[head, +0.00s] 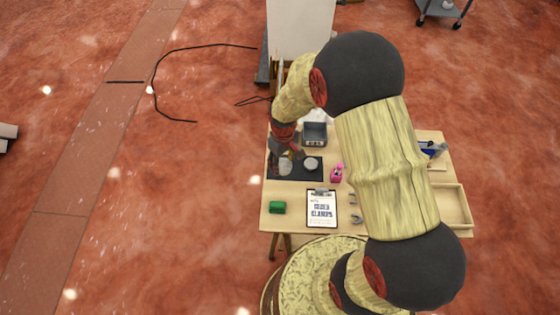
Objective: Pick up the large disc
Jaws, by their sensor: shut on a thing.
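My gripper (286,159) reaches down over the left part of a dark mat (300,177) on the table. It is shut on a pale grey round piece (285,167), which looks like the large disc; the fingers partly cover it. I cannot tell whether the disc touches the mat or is just above it. A second pale round piece (312,163) lies on the mat to the right of my gripper, apart from it.
A wooden tray (452,206) is at the right. My arm hides the table's middle right.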

